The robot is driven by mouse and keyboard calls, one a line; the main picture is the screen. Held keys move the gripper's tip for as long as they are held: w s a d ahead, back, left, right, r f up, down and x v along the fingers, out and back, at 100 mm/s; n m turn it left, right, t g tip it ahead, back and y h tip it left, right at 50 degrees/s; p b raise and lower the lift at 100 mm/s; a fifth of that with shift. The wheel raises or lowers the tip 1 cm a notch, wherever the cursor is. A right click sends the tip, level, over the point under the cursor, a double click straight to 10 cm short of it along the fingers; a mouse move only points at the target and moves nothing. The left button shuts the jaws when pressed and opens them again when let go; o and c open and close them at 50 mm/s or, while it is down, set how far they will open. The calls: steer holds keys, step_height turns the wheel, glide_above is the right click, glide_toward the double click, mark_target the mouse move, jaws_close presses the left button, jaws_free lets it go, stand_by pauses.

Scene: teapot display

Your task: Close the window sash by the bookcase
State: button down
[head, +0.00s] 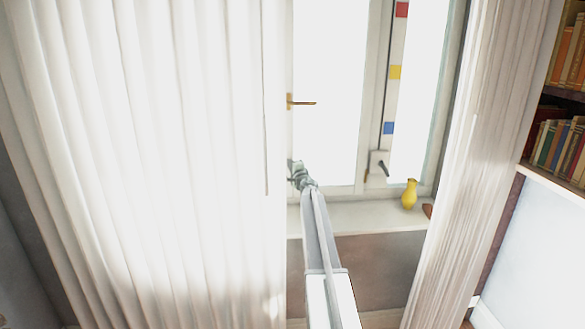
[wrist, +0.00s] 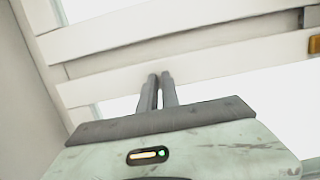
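A white-framed window pane (head: 335,85) with a brass handle (head: 302,101) stands behind the curtains. To its right, nearer the bookcase, is another bright pane (head: 420,85), with a white strip bearing red, yellow and blue squares (head: 395,72) along its left side. I cannot tell how far either sash stands open. My gripper (head: 297,168) is in front of the window's lower left part, below the brass handle. In the wrist view my gripper's fingers (wrist: 160,78) are close together with nothing seen between them, over a white frame bar (wrist: 220,64); contact is unclear.
A yellow vase (head: 409,194) and a brown object (head: 427,210) stand on the sill (head: 350,216) at the right. A wide white curtain (head: 150,150) covers the left; another curtain (head: 480,150) hangs between window and bookcase (head: 560,175). A brass piece (wrist: 314,45) shows at the wrist view's right edge.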

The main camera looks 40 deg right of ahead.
steer(key=shift+d+r+h, duration=0.15)
steer(key=shift+d+h, duration=0.15)
steer(key=shift+d, duration=0.5)
steer(key=a+v, duration=0.1)
steer(key=v, duration=0.7)
steer(key=shift+p, duration=0.3)
steer(key=shift+w+a, duration=0.1)
